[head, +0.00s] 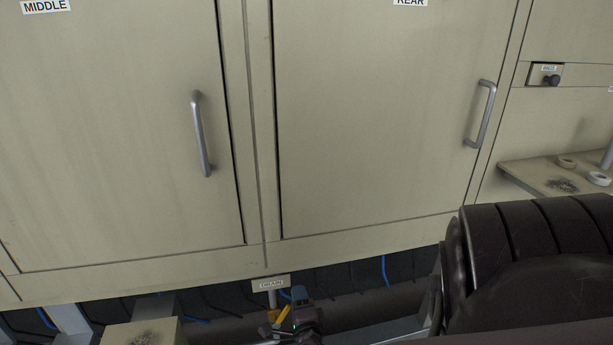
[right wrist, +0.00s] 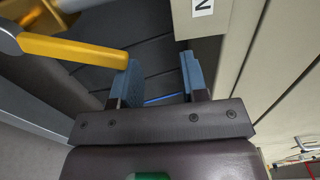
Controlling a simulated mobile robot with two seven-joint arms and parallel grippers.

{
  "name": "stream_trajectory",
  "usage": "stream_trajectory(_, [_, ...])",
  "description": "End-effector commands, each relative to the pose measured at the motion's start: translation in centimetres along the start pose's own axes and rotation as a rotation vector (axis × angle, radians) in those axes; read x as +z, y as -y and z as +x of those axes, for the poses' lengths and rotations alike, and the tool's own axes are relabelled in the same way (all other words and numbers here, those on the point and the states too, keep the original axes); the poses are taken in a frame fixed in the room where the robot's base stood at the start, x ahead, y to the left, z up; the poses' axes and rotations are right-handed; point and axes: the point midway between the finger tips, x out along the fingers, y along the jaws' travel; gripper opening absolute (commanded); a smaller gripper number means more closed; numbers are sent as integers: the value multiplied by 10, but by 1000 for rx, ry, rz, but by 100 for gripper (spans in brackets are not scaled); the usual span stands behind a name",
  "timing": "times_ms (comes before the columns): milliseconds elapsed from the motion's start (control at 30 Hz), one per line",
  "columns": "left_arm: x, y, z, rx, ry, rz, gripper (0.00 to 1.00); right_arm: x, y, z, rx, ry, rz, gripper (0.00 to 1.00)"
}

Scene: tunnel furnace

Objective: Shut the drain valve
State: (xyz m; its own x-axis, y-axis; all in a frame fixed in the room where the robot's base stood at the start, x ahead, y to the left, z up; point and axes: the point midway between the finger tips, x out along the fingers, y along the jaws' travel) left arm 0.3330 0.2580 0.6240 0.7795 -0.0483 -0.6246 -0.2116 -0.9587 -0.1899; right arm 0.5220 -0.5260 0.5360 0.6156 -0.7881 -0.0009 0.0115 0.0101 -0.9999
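The drain valve's yellow lever (right wrist: 75,51) runs across the upper left of the right wrist view, from a grey metal hub at the left edge. Its free end meets the outer side of the left blue fingertip; I cannot tell if they touch. My right gripper (right wrist: 160,76) is open, with nothing between its fingers. In the head view the lever (head: 280,315) shows small at the bottom, below the DRAIN label (head: 271,284), just left of my right gripper (head: 301,296). The gripper hides part of the valve. My left gripper is not in view.
Furnace panels with the MIDDLE door (head: 110,130) and REAR door (head: 385,110) stand above the valve. Blue cables hang in the dark space underneath. My dark arm fills the lower right.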

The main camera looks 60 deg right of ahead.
Motion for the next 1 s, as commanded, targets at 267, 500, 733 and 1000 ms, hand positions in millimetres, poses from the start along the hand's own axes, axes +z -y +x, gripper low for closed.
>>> stream_trajectory(267, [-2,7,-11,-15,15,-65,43,4,64,2,-9,-2,16,40])
stream_trajectory(500, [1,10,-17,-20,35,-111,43,3,95,1,-5,-1,10,40])
stream_trajectory(733, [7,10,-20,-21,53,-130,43,2,103,0,1,1,2,40])
stream_trajectory(1000, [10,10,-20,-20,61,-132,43,1,102,-1,2,1,-1,40])
